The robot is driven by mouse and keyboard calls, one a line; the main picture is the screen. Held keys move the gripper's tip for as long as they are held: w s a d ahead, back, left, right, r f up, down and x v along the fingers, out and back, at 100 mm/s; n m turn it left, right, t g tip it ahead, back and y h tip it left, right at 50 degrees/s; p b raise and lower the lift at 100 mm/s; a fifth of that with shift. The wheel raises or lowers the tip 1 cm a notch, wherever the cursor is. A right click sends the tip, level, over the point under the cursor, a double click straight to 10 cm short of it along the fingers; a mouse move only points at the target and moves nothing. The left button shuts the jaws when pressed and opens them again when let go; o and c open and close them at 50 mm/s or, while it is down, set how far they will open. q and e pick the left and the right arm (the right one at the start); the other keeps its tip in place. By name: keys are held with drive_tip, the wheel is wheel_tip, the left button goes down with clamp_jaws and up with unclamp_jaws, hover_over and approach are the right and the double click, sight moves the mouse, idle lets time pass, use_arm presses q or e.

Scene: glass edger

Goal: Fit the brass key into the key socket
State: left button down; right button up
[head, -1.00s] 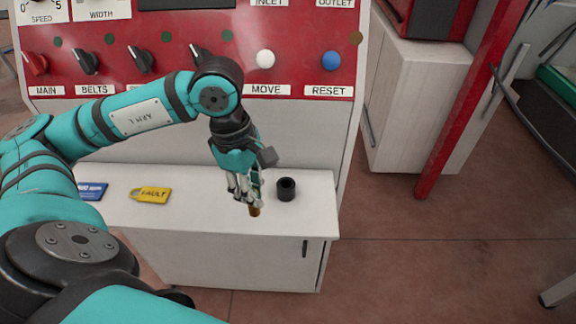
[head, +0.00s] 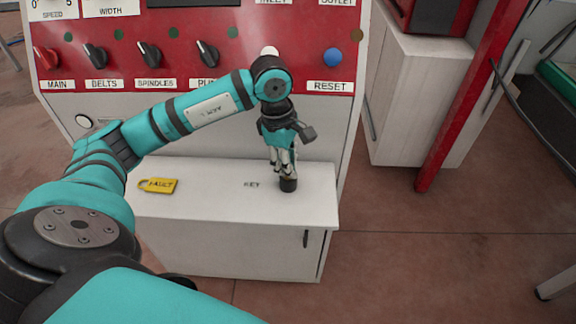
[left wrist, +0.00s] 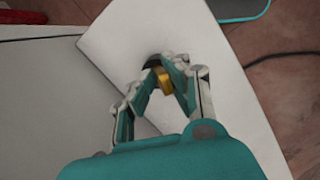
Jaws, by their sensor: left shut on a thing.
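The key socket (head: 288,186) is a short black cylinder standing on the white ledge, right of the printed word KEY. My left gripper (head: 284,171) points down directly over it, fingers at its top. In the left wrist view the fingers are shut on the brass key (left wrist: 165,80), a small golden piece between the fingertips. The dark socket (left wrist: 152,61) shows partly just beyond the key. The fingers hide the key in the head view, and I cannot tell whether its end is inside the socket. My right gripper is not in view.
The red control panel (head: 300,75) with knobs and a blue RESET button (head: 333,57) rises behind. The ledge between tag and socket is clear.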

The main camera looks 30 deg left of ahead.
use_arm(q)
drive_tip(key=shift+w+a+f, duration=0.15)
drive_tip(key=shift+w+f, duration=0.15)
drive_tip(key=shift+f, duration=0.2)
drive_tip(key=c, duration=1.4)
unclamp_jaws()
drive_tip(key=shift+w+a+f, duration=0.15)
drive_tip(key=shift+w+a, duration=0.1)
drive_tip(key=shift+w, duration=0.2)
drive_tip(key=shift+c, duration=0.2)
drive_tip(key=shift+o, duration=0.2)
drive_tip(key=shift+s+r, duration=0.2)
drive_tip(key=shift+s+d+r, duration=0.15)
drive_tip(key=shift+s, duration=0.1)
drive_tip(key=shift+r, duration=0.15)
drive_tip(key=shift+w+r, duration=0.2)
drive_tip(key=shift+r, duration=0.1)
wheel_tip(320, 180, up, 11)
drive_tip(key=a+b, duration=0.1)
drive_tip(key=b, duration=0.1)
drive_tip(key=shift+s+a, duration=0.25)
drive_tip(key=shift+a, duration=0.15)
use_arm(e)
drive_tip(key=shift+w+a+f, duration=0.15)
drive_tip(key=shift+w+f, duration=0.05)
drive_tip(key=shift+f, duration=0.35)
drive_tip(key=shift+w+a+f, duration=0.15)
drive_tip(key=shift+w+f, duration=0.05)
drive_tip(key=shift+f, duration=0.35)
